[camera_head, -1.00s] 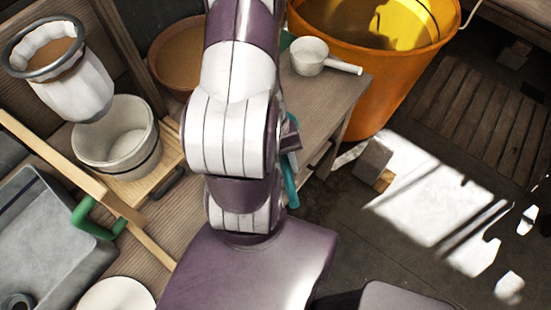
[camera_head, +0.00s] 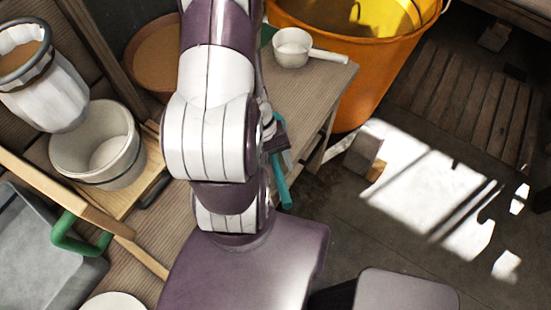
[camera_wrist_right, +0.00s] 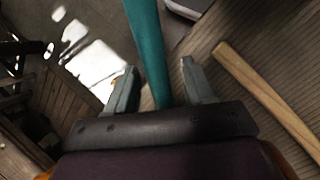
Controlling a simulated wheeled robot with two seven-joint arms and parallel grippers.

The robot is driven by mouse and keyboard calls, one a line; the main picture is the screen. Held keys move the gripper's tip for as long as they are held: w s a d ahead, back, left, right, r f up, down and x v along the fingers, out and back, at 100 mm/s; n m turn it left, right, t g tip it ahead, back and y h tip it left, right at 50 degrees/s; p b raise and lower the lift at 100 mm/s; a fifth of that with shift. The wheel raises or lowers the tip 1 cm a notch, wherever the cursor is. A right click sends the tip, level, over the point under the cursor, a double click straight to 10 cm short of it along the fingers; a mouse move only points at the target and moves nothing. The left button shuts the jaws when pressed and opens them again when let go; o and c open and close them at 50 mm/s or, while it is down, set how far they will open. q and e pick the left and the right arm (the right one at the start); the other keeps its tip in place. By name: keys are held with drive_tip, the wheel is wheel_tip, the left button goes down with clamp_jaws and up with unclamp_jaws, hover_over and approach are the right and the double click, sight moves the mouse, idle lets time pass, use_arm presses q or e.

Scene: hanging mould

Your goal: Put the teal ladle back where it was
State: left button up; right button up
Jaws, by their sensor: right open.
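The teal ladle shows in the head view as a short teal length (camera_head: 281,182) at the right edge of the wooden table, beside my right arm. In the right wrist view its straight teal handle (camera_wrist_right: 148,45) runs down between the fingers of my right gripper (camera_wrist_right: 158,82). In the head view my arm mostly hides the gripper (camera_head: 276,138). The ladle's bowl is not visible. My left gripper is out of view.
A white dipper (camera_head: 292,48) lies on the table's far corner, before an orange tub (camera_head: 350,50).

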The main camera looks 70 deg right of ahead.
drive_tip(key=p+v, duration=0.2)
drive_tip(key=v, duration=1)
idle(0.8)
